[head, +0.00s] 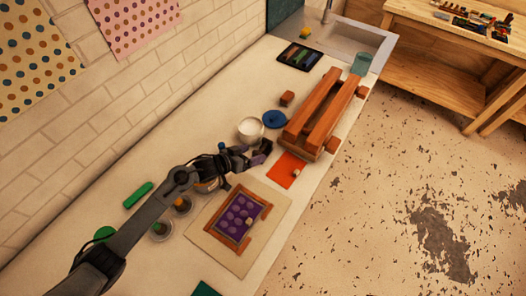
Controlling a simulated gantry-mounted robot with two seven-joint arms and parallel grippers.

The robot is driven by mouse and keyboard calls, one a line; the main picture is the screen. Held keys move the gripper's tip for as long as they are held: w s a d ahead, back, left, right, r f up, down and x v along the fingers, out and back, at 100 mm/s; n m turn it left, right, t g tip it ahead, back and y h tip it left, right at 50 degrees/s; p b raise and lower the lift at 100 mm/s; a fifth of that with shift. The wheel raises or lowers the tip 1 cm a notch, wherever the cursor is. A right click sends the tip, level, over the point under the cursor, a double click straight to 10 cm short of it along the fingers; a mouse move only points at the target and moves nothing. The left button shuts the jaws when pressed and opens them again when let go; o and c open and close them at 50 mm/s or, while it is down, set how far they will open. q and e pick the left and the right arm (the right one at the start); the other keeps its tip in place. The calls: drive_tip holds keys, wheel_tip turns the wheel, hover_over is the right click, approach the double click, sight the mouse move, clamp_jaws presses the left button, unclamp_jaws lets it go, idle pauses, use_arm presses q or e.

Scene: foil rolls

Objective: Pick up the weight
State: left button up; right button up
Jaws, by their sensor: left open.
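I cannot tell for sure which thing is the weight. A small reddish-brown block (287,98) stands farther back on the counter. The jaws partly hide what is under them. My right gripper is not in view.
A long wooden frame (312,113) of parallel bars stands behind the orange-red sheet. A blue round dish (274,119) is beside the cup. Jars (183,204) and a green item (138,195) are near my left arm. A sink (346,36) is at the far end.

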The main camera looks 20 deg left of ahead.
sight(261, 150)
use_arm(q)
drive_tip(key=shift+x, duration=2.4)
drive_tip(key=shift+r, duration=0.1)
clamp_jaws()
drive_tip(key=shift+w+r, duration=0.1)
drive_tip(key=shift+r, duration=0.1)
